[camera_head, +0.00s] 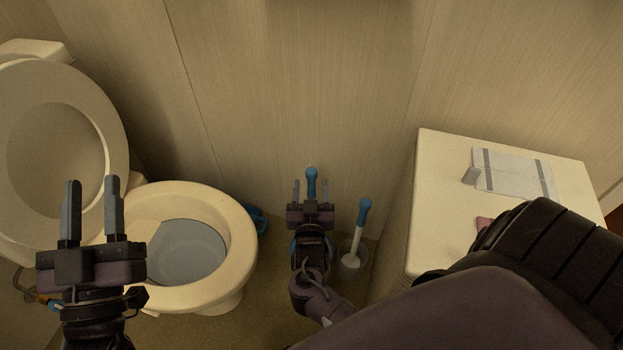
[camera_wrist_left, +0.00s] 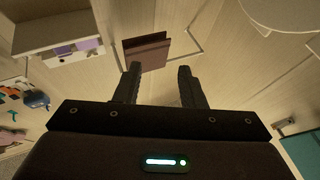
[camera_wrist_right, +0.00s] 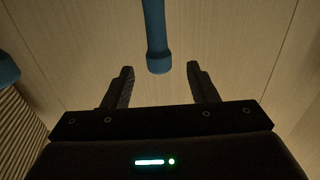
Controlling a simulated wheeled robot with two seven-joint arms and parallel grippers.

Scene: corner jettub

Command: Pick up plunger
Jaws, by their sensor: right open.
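A blue handle (camera_head: 311,176), which looks like the plunger's, stands upright near the wall; its lower part is mostly hidden behind my right gripper and arm. My right gripper (camera_head: 311,188) is open, with its two fingers to either side of the handle in the head view. In the right wrist view the handle (camera_wrist_right: 155,40) shows beyond and between the open fingertips (camera_wrist_right: 160,75), and I see no contact. My left gripper (camera_head: 91,185) is open and empty, raised in front of the toilet.
A blue-handled brush (camera_head: 364,213) stands in a clear holder (camera_head: 353,262) just right of my right gripper. The toilet bowl (camera_head: 240,240) is on the left. A white cabinet (camera_head: 440,190) with a folded towel (camera_head: 512,173) is on the right. A blue object (camera_head: 257,218) sits behind the bowl.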

